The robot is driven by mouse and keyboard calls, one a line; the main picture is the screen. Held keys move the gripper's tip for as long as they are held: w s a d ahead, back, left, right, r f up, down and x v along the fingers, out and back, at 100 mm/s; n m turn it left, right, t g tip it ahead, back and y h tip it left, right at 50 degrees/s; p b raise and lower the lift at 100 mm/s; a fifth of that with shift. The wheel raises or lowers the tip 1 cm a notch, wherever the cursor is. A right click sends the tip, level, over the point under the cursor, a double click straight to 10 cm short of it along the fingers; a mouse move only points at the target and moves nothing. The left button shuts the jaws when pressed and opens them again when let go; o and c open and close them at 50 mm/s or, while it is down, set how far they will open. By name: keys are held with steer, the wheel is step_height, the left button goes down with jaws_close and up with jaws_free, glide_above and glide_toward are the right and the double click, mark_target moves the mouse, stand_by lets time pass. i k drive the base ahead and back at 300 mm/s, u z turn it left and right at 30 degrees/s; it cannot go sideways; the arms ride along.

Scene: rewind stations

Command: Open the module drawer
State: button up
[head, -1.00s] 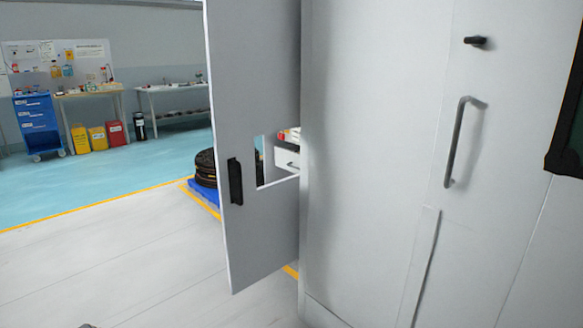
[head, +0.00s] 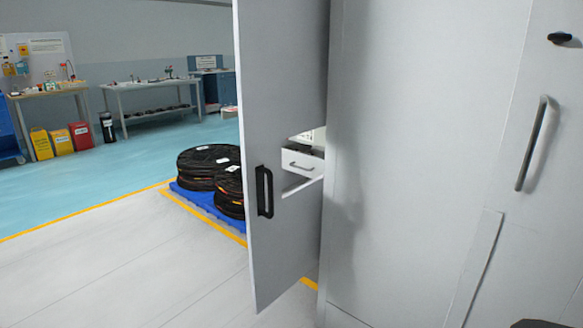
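A white drawer front (head: 304,159) with a small grey bar handle (head: 301,167) shows in the head view, left of centre. It shows at a cut-out by the inner edge of a tall grey panel (head: 285,75), which stands out from the cabinet like an open door. The panel and the cabinet side hide the rest of the drawer, so I cannot tell whether it is shut. The panel carries a black handle (head: 265,191).
The grey cabinet (head: 420,150) fills the right side, with a long bar handle (head: 532,145) and a dark knob (head: 560,38). Black coils (head: 207,160) lie on a blue pallet (head: 208,203) behind the panel. The pale floor (head: 130,270) at left is clear.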

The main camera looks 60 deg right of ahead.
mark_target(304, 163)
steer(key=z, duration=0.15)
steer(key=i, duration=0.8)
steer(key=z, duration=0.6)
steer(key=i, duration=0.6)
steer(key=z, duration=1)
steer(key=i, duration=0.85)
steer(key=z, duration=0.5)
steer(key=k, duration=0.55)
steer(key=z, duration=0.15)
steer(key=i, duration=0.35)
steer(key=z, duration=0.05)
